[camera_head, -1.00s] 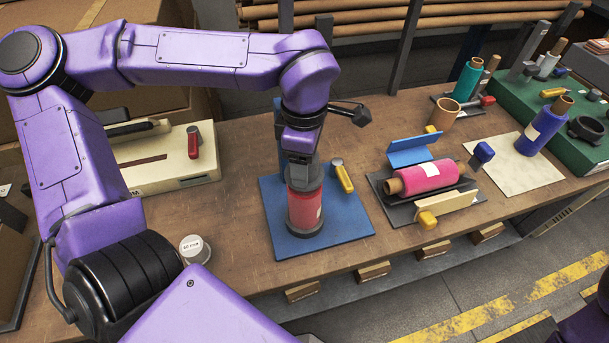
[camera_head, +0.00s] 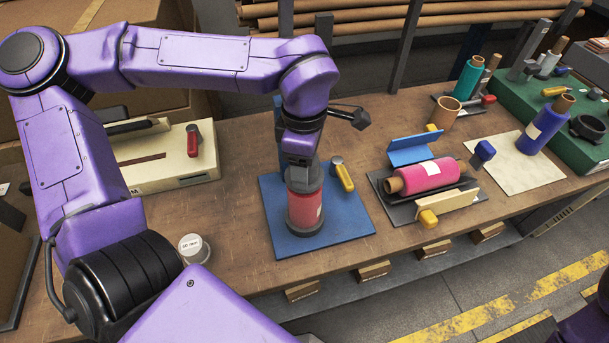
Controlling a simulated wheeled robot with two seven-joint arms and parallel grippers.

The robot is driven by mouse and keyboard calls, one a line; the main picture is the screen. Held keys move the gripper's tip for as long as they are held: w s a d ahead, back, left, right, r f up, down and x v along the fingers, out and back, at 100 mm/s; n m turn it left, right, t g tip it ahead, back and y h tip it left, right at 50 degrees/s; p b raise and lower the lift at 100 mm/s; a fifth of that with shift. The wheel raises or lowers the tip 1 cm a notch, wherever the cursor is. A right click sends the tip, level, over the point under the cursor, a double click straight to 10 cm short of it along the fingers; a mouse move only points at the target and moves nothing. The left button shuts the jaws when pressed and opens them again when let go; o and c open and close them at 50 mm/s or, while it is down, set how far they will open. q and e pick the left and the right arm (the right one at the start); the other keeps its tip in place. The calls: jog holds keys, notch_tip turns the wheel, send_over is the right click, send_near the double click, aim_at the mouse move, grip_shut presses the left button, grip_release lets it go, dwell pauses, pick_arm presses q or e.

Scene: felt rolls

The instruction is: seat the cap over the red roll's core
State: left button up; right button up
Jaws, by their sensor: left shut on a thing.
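The red roll (camera_head: 305,212) stands upright on a blue board (camera_head: 350,228), with a dark grey base around its foot. My left gripper (camera_head: 303,168) points down directly above it, shut on a dark grey cap (camera_head: 304,183). The cap is at the roll's top end and looks in line with it. The roll's core is hidden, so I cannot tell how fully the cap sits over it. My right gripper is out of view.
A yellow-handled tool (camera_head: 343,176) lies close right of the roll. A pink roll (camera_head: 432,176) rests in a dark cradle further right. A small white-topped cylinder (camera_head: 194,248) stands left. The bench between it and the board is clear.

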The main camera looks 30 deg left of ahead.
pick_arm(q)
jog(key=shift+f+b, duration=0.3)
jog(key=shift+f, duration=0.45)
dwell(0.5)
jog(key=o, duration=1.3)
notch_tip(320, 180, up, 11)
jog(key=shift+f, duration=0.2)
